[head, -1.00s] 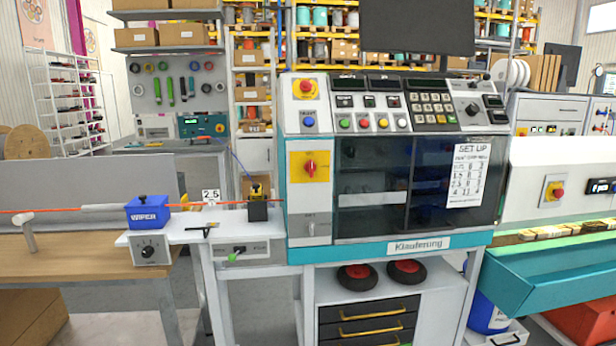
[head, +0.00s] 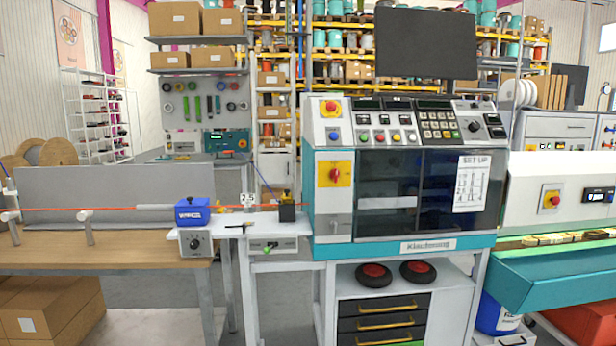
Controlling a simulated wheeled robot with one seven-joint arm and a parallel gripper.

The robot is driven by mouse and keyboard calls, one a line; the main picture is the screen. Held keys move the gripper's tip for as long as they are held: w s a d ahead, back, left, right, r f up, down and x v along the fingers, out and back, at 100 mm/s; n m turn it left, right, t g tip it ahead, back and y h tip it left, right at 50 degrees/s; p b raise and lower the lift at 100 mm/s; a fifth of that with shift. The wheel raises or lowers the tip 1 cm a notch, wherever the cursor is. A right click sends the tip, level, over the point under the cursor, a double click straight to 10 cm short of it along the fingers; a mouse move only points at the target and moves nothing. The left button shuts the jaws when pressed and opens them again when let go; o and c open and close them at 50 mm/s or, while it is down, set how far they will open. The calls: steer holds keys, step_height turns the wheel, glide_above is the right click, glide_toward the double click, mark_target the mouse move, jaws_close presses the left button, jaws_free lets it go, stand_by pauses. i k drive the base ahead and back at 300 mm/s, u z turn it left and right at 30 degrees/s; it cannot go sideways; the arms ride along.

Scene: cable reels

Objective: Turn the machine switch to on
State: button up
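The machine (head: 400,246) stands in the middle of the head view, white and teal with a dark window. Its likely main switch (head: 335,174) is a red rotary knob on a yellow plate, on the left of the front panel. The knob's handle looks roughly upright; its exact setting is too small to read. My gripper is not in view.
A wooden bench (head: 110,255) with an orange cable stands to the left, with a blue wiper box (head: 192,211) at its right end. A teal trough (head: 560,285) juts out at the right. A dark monitor (head: 425,43) hangs above. Floor shows between bench and machine.

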mark_target(334, 175)
steer(key=u, duration=0.4)
steer(key=i, duration=1)
steer(key=z, duration=0.05)
